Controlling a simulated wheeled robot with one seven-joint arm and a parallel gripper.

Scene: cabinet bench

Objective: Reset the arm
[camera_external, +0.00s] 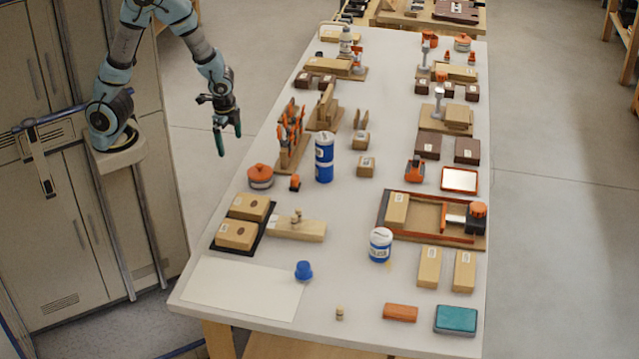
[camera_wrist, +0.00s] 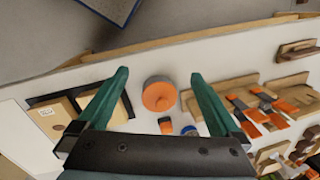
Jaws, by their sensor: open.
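My gripper (camera_external: 229,142) hangs to the left of the long white bench, with its green fingers pointing down over the floor beside the bench's left edge. In the wrist view, the two green fingers (camera_wrist: 157,88) are spread wide with nothing between them in their grip. The orange round container (camera_wrist: 159,94) shows beyond and below the fingertips, apart from them. In the external view the same orange container (camera_external: 260,176) sits near the bench's left edge. My arm is bent, raised beside the grey cabinet.
The white bench (camera_external: 340,215) carries wooden blocks, tools and a blue-and-white can (camera_external: 324,157). A black tray (camera_external: 264,234) holds two wooden boxes at the left. A blue cup (camera_external: 304,271) stands near the front. The grey cabinet (camera_external: 45,215) is at the left. Open floor lies between cabinet and bench.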

